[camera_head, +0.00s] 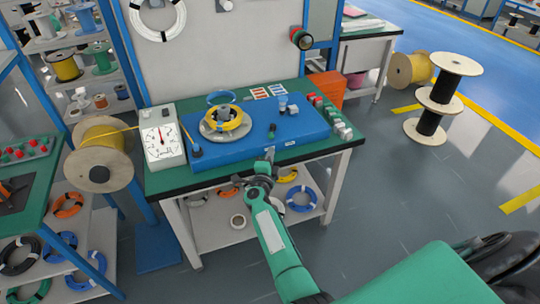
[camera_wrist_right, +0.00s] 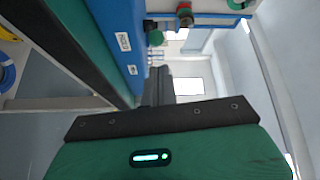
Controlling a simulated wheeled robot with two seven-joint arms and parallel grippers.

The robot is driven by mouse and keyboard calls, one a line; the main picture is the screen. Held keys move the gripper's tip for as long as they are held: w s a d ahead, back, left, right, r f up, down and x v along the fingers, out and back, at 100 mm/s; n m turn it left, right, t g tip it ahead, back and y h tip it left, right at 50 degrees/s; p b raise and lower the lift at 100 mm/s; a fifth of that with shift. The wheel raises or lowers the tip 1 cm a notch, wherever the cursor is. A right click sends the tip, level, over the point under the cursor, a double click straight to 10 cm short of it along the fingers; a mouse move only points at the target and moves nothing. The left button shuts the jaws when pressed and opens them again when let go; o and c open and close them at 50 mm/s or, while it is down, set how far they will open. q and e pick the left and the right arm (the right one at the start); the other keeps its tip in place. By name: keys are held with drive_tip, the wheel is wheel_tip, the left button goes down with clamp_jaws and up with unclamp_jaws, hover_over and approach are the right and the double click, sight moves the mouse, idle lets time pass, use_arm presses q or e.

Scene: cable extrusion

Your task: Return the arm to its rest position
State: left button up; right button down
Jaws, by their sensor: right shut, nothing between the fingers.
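My green right arm comes in from the bottom of the head view. Its right gripper (camera_head: 269,156) is at the front edge of the green-topped workbench (camera_head: 350,143), close to the front face of the blue machine box (camera_head: 255,139). The gripper is shut and holds nothing. In the right wrist view its dark fingers (camera_wrist_right: 158,82) are together, with the labelled side of the blue box beside them. Whether the fingers touch the bench or box cannot be told. My left gripper is not in view.
A yellow cable coil (camera_head: 224,124) sits on the blue box. A dial meter (camera_head: 162,142) stands at its left, and a wooden spool (camera_head: 98,155) beyond it. Small colored blocks line the bench's right end. Cable coils lie on the shelf below.

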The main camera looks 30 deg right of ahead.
drive_tip(key=s+a+f+n+g+y, duration=0.1)
drive_tip(key=s+a+f+n+y, duration=0.3)
drive_tip(key=s+f+n, duration=0.55)
drive_tip(key=s+a+f+n+g+y, duration=0.2)
drive_tip(key=s+a+f+y, duration=0.3)
drive_tip(key=f, duration=0.9)
drive_tip(key=s+a+f+n+g+y, duration=0.1)
drive_tip(key=s+a+f+n+y, duration=0.1)
drive_tip(key=s+f+n, duration=0.75)
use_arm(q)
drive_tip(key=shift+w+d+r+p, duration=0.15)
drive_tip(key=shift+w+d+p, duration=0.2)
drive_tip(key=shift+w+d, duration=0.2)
use_arm(e)
drive_tip(key=s+d+f+n+g, duration=0.1)
drive_tip(key=s+f+g, duration=0.2)
drive_tip(key=s, duration=1)
drive_tip(key=s+d+f+n+g, duration=0.2)
drive_tip(key=s+f+g, duration=0.1)
drive_tip(key=s+f, duration=0.6)
drive_tip(key=s+d+f+n+g, duration=0.1)
drive_tip(key=s+f, duration=0.5)
drive_tip(key=s, duration=1.1)
drive_tip(key=n+g, duration=0.1)
drive_tip(key=g, duration=0.1)
drive_tip(key=shift+s+d+f+g+y, duration=0.2)
drive_tip(key=shift+s+g+y, duration=0.1)
drive_tip(key=shift+g, duration=0.1)
